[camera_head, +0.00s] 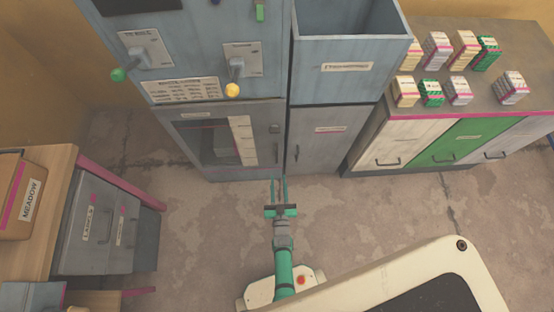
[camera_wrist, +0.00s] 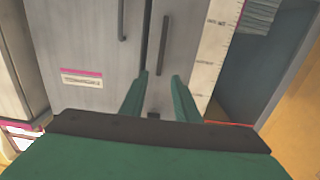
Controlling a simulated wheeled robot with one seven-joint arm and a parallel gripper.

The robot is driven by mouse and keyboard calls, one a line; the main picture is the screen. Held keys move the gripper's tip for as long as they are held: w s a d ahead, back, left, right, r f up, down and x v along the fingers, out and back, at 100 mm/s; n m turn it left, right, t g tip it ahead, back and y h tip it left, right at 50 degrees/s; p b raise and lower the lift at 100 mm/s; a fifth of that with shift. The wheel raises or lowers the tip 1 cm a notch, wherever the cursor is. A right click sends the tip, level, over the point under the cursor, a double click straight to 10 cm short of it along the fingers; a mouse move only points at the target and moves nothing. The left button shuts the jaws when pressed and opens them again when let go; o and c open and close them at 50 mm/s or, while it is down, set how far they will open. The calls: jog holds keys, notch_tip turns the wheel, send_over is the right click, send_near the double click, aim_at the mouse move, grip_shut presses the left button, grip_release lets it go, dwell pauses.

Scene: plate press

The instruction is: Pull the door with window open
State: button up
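The grey door with window (camera_head: 266,152) is at the lower left of the blue-grey cabinet and looks shut. Its dark glass has a pale ruler strip beside it. In the wrist view the same door (camera_wrist: 183,50) carries a dark upright bar handle (camera_wrist: 165,45). My green gripper (camera_head: 278,182) is in front of the cabinet's lower doors, near the seam between them. Its two fingers are apart and empty. In the wrist view my gripper (camera_wrist: 160,78) has the handle's near end between its fingertips in the picture. I cannot tell the remaining distance in depth.
A plain grey door (camera_head: 325,140) with its own handle (camera_wrist: 122,20) adjoins on the right. A drawer unit (camera_head: 105,225) stands left, a counter (camera_head: 455,95) right. The floor (camera_head: 200,220) between is clear.

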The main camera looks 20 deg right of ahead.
aim_at(277, 155)
jog(key=x, duration=1)
jog(key=shift+w, duration=0.3)
grip_shut()
